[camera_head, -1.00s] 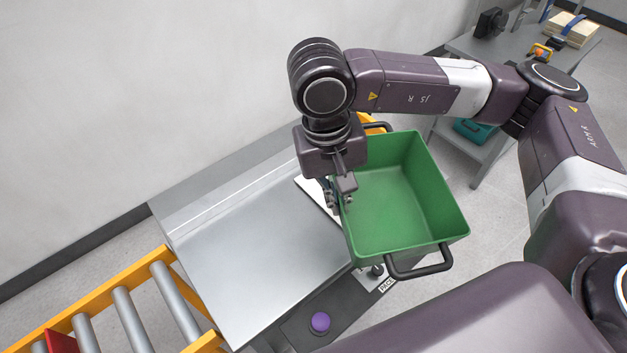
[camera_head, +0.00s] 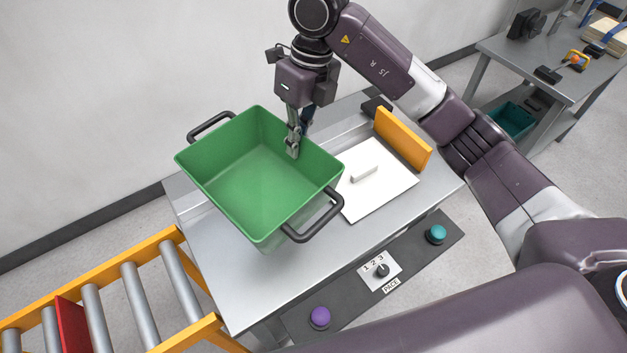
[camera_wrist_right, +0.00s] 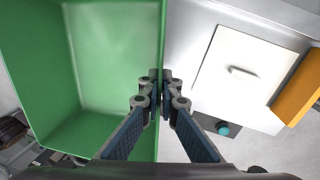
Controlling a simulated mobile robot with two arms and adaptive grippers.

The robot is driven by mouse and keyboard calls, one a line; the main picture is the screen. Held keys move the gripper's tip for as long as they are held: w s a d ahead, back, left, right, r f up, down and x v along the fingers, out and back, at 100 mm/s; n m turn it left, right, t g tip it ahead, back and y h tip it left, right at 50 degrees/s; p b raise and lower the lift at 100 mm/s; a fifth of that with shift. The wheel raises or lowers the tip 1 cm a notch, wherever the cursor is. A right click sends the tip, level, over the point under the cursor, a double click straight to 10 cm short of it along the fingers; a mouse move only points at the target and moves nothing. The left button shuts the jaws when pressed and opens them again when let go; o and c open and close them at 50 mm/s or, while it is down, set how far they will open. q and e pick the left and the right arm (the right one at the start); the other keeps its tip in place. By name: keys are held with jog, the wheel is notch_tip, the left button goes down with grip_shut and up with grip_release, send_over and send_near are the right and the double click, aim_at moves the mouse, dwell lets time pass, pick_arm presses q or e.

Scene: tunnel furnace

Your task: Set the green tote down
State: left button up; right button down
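The green tote (camera_head: 250,185) is an open, empty bin with two black handles. It shows over the left and middle part of the metal worktop (camera_head: 230,285). My right gripper (camera_head: 293,148) is shut on the tote's right wall, with the fingers straddling the rim. In the right wrist view, the gripper (camera_wrist_right: 160,88) pinches the edge of the green tote (camera_wrist_right: 95,60). Whether the tote's bottom touches the worktop cannot be told. My left gripper is not in view.
A white plate (camera_head: 375,190) with a small block and an orange upright panel (camera_head: 403,138) sit right of the tote. A panel with a purple button (camera_head: 319,317), a dial (camera_head: 381,269) and a teal button (camera_head: 436,233) runs along the front. A roller conveyor (camera_head: 130,290) adjoins at left.

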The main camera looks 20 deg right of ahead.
jog(key=shift+w+a+f+m, duration=0.1)
jog(key=shift+w+m, duration=0.05)
jog(key=shift+m, duration=0.35)
jog(key=shift+w+a+m, duration=0.1)
jog(key=shift+m, duration=0.4)
jog(key=shift+f, duration=0.25)
notch_tip(320, 180, down, 19)
jog(key=p, duration=0.3)
jog(key=shift+f, duration=0.2)
jog(key=shift+w+f+t, duration=0.1)
jog(key=shift+t, duration=0.2)
jog(key=shift+f, duration=0.15)
jog(key=c, duration=2.6)
grip_release()
jog(key=o, duration=0.4)
jog(key=shift+o, duration=0.2)
